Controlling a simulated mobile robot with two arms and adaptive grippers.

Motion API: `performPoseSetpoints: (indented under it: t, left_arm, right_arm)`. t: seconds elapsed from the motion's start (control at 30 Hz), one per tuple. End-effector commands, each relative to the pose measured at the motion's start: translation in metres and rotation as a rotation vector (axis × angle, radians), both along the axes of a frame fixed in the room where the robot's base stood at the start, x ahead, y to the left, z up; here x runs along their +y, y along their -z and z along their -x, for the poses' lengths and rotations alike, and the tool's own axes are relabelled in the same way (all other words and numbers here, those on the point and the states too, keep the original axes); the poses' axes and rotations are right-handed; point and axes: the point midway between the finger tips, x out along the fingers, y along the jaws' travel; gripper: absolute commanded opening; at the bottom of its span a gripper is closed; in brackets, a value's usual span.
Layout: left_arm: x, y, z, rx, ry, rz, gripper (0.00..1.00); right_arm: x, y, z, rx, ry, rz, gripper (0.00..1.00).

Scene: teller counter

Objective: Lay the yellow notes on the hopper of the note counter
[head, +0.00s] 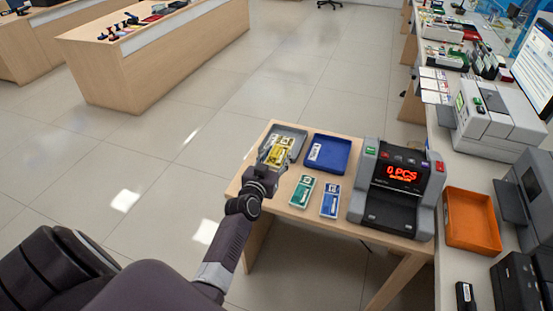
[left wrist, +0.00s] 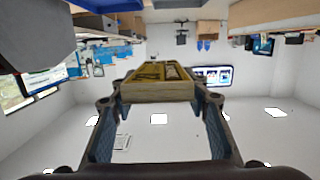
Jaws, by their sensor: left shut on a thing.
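My left gripper (head: 271,163) is shut on the yellow notes (head: 281,150). In the head view it is over the grey tray at the small table's far left corner; the height above the tray is hard to judge. In the left wrist view the yellow notes (left wrist: 157,90) are a thick bundle between the two fingers. The note counter (head: 372,187) stands at the table's right side, apart from the gripper. Its red display reads 0 PCS. My right gripper is not in view.
The grey tray (head: 296,131) and a blue tray (head: 334,167) lie at the table's far side. Green notes (head: 301,192) and blue notes (head: 330,200) lie between gripper and counter. An orange tray (head: 472,220) is on the right-hand desk.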

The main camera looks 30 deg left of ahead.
Motion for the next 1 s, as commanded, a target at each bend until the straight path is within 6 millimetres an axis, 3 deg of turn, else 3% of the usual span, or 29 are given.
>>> performPoseSetpoints:
  t: [0.03,0.2,0.57,0.83,1.0]
  left_arm:
    - [0.001,-0.012,-0.002,0.000,0.001,-0.001,0.19]
    - [0.002,-0.024,-0.005,-0.001,0.002,-0.002,0.19]
    - [0.006,-0.028,-0.001,0.001,0.005,-0.002,0.19]
    - [0.012,-0.050,0.046,0.001,0.072,-0.009,0.19]
    - [-0.010,-0.073,0.085,0.003,0.178,-0.009,0.19]
  right_arm:
    - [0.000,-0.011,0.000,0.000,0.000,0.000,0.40]
    - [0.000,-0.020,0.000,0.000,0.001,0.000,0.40]
    - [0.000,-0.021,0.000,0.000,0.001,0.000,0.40]
    - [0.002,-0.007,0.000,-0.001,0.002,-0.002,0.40]
    - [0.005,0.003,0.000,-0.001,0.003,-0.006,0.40]
